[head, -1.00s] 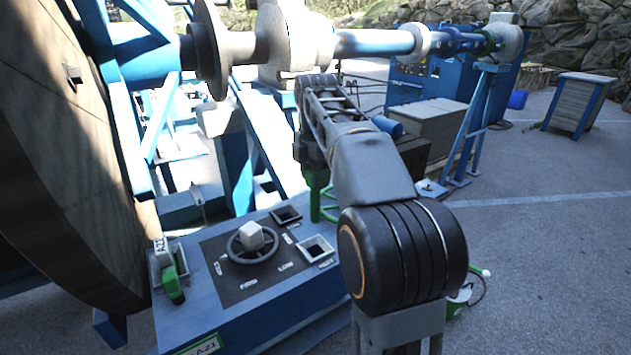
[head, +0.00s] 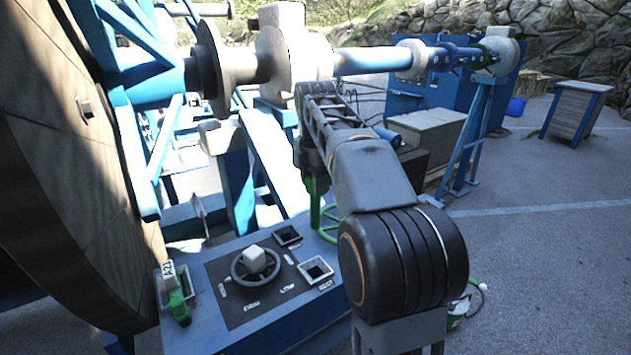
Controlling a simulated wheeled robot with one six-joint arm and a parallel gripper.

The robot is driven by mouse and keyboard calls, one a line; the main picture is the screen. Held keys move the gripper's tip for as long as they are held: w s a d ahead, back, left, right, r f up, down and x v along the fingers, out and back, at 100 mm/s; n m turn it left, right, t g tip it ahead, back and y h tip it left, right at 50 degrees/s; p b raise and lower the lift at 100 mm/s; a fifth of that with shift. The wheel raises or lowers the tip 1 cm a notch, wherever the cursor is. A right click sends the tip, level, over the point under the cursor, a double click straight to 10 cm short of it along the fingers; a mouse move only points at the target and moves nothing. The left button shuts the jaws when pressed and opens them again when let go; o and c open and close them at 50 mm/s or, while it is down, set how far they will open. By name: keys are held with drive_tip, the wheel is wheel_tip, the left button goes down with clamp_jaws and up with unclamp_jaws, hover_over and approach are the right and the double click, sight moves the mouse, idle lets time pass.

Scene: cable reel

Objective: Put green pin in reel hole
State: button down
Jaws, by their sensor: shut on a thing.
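My gripper (head: 312,172) is dark, near the middle of the head view, partly hidden behind my own arm. It is shut on the green pin (head: 316,205), which hangs below it with a green loop at its lower part. The large brown reel (head: 50,190) fills the left side, with a small light block (head: 85,108) on its face. The pin is well apart from the reel, to its right. I cannot make out the reel hole in this view.
A blue control desk (head: 205,335) with a handwheel (head: 255,264) stands between the reel and my arm. A green handle (head: 179,306) is at its left. A blue shaft (head: 370,60) crosses behind. Open pavement (head: 550,260) lies to the right.

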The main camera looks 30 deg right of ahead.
drive_tip(key=shift+r+p, duration=1.1)
drive_tip(key=shift+r, duration=1.1)
drive_tip(key=shift+d, duration=0.1)
